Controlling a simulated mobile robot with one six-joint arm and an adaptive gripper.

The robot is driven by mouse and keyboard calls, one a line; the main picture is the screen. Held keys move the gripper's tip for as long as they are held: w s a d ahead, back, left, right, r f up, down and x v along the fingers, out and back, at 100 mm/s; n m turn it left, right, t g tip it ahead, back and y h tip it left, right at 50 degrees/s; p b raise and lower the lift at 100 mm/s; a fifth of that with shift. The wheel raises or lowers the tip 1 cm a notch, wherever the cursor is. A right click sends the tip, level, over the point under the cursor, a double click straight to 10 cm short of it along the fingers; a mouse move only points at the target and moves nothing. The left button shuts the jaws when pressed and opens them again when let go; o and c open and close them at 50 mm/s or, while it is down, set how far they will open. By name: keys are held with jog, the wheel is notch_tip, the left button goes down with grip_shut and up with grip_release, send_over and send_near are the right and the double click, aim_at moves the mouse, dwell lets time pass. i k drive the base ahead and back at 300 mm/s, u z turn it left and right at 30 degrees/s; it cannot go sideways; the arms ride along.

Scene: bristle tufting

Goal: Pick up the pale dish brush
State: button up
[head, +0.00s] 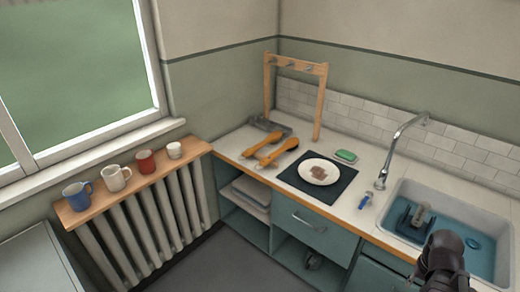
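Two orange-handled tools (275,152) lie side by side on the counter near the left corner; their far ends are too small to make out. I cannot tell for sure whether this pale piece is the pale dish brush. My gripper (443,258) is dark and shows at the lower right, in front of the sink's near edge in the picture. Its fingers are not clear, so I cannot see whether it is open or holds anything.
A white plate (312,166) with brown bits lies on a dark mat (335,189). Around it are a green block (346,156), a small blue item (365,201) and the tap (391,152). A wooden hook rack (318,104) stands behind. Several mugs (116,178) stand on the left shelf.

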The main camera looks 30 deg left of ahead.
aim_at(275, 135)
jog(key=u, duration=1.1)
